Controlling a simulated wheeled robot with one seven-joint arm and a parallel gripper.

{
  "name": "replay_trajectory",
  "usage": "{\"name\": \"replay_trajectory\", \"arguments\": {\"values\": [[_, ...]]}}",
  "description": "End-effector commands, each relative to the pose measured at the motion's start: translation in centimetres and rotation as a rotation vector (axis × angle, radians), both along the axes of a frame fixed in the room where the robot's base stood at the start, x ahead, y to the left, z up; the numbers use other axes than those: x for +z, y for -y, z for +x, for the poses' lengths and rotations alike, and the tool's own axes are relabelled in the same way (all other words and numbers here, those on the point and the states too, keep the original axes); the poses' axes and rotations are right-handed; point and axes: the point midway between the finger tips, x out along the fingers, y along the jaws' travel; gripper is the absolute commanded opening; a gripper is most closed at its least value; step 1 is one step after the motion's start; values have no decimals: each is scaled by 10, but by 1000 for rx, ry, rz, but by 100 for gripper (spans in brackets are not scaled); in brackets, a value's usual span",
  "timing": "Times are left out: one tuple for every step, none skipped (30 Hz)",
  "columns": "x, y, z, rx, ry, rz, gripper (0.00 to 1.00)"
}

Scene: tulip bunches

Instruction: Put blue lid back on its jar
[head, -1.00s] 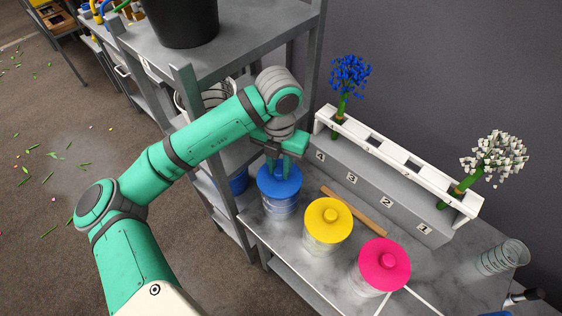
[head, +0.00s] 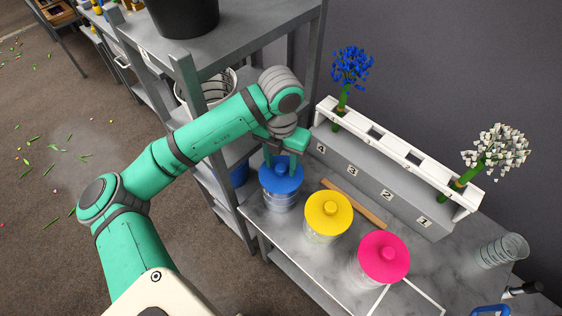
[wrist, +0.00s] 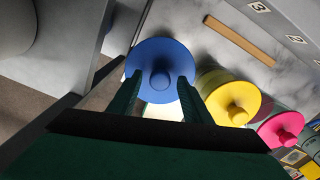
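The blue lid (head: 283,183) sits on its clear jar (head: 281,203) at the left end of the marble bench, and it looks level. The jar is mostly hidden under the lid in the wrist view. My gripper (head: 281,168) is just above the lid, pointing down. In the wrist view the blue lid (wrist: 158,57) lies ahead of my gripper (wrist: 160,88), with its round knob between the two fingers. The fingers are spread, with a gap on each side of the knob.
A yellow-lidded jar (head: 328,215) and a pink-lidded jar (head: 383,258) stand to the right. A wooden stick (head: 357,205) lies behind them. A numbered rack (head: 400,160) holds blue and white flowers. Grey shelving (head: 240,60) stands close on the left.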

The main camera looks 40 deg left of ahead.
Motion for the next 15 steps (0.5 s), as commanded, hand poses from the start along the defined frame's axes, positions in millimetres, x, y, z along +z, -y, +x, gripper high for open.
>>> {"name": "replay_trajectory", "arguments": {"values": [[0, 0, 0, 0, 0, 0, 45], [0, 0, 0, 0, 0, 0, 45], [0, 0, 0, 0, 0, 0, 45], [1, 0, 0, 0, 0, 0, 45], [2, 0, 0, 0, 0, 1, 45], [4, 0, 0, 0, 1, 1, 45], [6, -1, 0, 0, 1, 2, 45], [9, -1, 0, 0, 1, 2, 45], [14, -1, 0, 0, 1, 2, 45], [18, -1, 1, 0, 1, 2, 45], [23, -1, 1, 0, 2, 4, 45], [30, 0, 1, -1, 1, 3, 45], [36, -1, 1, -1, 2, 5, 45], [42, -1, 1, -2, 2, 5, 45], [50, -1, 1, -2, 2, 5, 45]]}}
